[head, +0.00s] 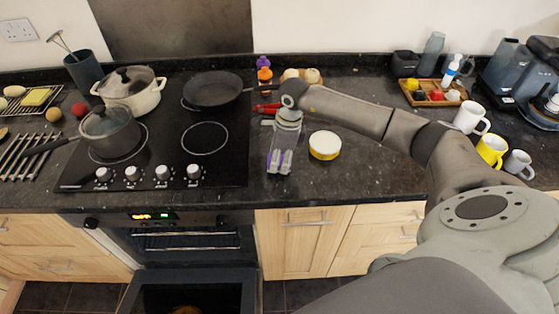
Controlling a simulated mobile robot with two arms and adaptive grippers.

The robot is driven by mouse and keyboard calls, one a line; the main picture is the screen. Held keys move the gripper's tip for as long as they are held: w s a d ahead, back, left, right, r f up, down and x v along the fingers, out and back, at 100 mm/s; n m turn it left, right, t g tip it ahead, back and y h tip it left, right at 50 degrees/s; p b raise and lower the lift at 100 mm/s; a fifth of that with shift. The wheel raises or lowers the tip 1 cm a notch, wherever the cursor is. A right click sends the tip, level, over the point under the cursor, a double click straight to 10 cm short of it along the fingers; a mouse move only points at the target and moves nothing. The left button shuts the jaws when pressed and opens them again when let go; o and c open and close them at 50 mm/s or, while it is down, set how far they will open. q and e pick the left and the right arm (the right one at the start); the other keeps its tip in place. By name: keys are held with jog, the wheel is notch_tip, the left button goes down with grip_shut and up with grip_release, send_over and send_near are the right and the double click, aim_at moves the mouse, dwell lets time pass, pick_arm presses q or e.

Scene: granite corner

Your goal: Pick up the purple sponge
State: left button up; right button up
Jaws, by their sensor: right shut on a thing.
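My right gripper (280,166) points down over the counter just right of the hob. It is shut on the purple sponge (273,156). Only small purple parts of the sponge show around the fingers; the gripper hides most of it. I cannot tell whether the sponge touches the counter (350,180) or is held just above it. My left gripper is not in view.
A round white-and-yellow tub (325,146) stands close to the right of the gripper. The hob (190,165) with pots and a frying pan (213,90) is on the left. Mugs (490,149) stand far right. The oven door (190,285) hangs open below. The front counter is clear.

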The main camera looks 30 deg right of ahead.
jog(key=shift+r, duration=0.35)
jog(key=s+a+r+b, duration=0.4)
jog(key=s+r+b, duration=0.2)
jog(key=s+r, duration=0.5)
jog(key=shift+s+r+b, duration=0.3)
jog(key=shift+s+r, duration=0.05)
jog(key=shift+s, duration=0.9)
